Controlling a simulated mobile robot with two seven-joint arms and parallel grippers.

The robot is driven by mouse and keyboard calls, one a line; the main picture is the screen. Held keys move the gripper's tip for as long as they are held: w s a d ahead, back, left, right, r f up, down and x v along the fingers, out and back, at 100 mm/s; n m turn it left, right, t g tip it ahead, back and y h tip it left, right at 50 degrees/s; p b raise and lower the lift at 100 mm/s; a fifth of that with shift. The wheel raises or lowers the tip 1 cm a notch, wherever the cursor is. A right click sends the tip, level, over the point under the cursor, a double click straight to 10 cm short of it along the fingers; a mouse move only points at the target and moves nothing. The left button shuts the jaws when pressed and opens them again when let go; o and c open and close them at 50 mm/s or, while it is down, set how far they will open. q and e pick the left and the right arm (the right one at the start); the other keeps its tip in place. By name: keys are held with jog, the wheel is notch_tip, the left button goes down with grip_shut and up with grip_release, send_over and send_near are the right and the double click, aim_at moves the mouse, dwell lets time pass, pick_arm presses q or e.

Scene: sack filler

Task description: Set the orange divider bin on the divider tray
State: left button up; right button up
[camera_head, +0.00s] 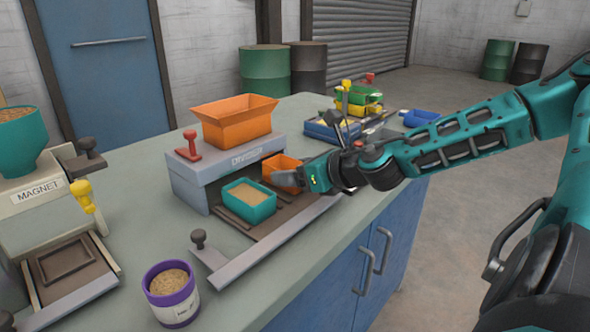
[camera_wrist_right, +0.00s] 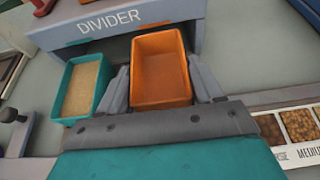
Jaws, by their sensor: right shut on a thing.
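The orange divider bin (camera_wrist_right: 160,72) is an open, empty-looking box. My right gripper (camera_wrist_right: 161,84) is shut on it, one finger along each side. In the head view the bin (camera_head: 284,172) is partly hidden behind my right gripper (camera_head: 296,179), at the divider's front opening. The divider tray (camera_head: 234,221) is a dark slotted base in front of the grey divider (camera_head: 228,166). The bin is over its right part; I cannot tell whether it touches. A teal bin of grain (camera_head: 249,201) sits on the tray, left of the orange bin. My left gripper is not in view.
An orange hopper (camera_head: 236,120) tops the divider, with a red knob (camera_head: 189,146) beside it. A purple tub (camera_head: 171,293) stands in front, the magnet machine (camera_head: 40,200) at left. Coloured scoops and trays (camera_head: 358,98) lie behind my right arm.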

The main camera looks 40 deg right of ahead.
jog(key=shift+f, duration=0.55)
dwell(0.9)
jog(key=o, duration=1.1)
jog(key=shift+o, duration=0.5)
jog(key=shift+r, duration=0.1)
